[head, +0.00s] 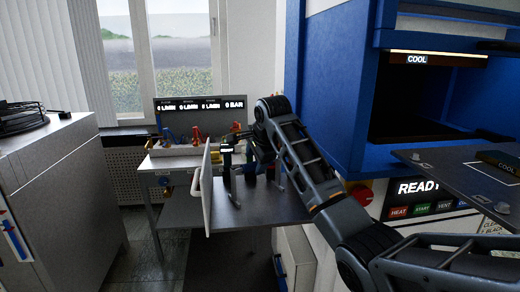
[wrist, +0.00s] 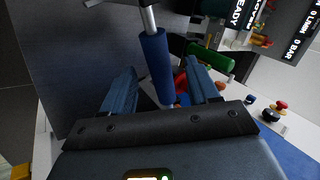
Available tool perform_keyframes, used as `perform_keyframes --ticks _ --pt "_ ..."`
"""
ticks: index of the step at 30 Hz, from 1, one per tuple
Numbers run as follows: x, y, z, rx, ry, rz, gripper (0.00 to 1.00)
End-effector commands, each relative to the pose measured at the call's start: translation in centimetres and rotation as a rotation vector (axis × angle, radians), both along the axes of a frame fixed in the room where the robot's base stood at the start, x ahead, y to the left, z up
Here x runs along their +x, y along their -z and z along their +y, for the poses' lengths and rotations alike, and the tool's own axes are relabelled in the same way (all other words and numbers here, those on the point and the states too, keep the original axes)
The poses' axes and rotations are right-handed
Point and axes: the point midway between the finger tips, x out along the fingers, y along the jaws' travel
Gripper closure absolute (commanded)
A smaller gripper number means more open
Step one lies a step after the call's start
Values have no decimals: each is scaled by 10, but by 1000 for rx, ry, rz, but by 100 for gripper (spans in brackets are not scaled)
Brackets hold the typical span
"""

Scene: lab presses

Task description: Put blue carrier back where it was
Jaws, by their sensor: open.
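A blue cylinder with a bare metal rod at its upper end shows in the wrist view (wrist: 157,65); it looks like the blue carrier, but I cannot be sure. My gripper (wrist: 162,88) is open, with one finger on each side of the cylinder's lower part. I cannot tell whether either finger touches it. In the head view my gripper (head: 252,150) is small and dark above the grey side table (head: 265,211), with a little blue beneath it. A green cylinder (wrist: 210,57) lies just right of the right finger in the wrist view.
A white upright panel with a handle (head: 207,190) stands at the table's left edge. A display with gas readings (head: 200,104) stands behind, above coloured valves. The blue press (head: 335,85) is at right, its chamber open, with a dark tray (head: 465,175) in front. A grey cabinet (head: 65,190) is left.

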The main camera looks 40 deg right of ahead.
Motion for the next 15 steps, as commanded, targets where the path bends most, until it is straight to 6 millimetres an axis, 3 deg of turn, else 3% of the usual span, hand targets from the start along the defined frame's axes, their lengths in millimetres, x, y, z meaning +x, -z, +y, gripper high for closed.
perform_keyframes --ticks 9,15 --pt "-32 -53 12 -2 -1 -5 40" --pt "-42 -69 16 -1 -1 -2 40"
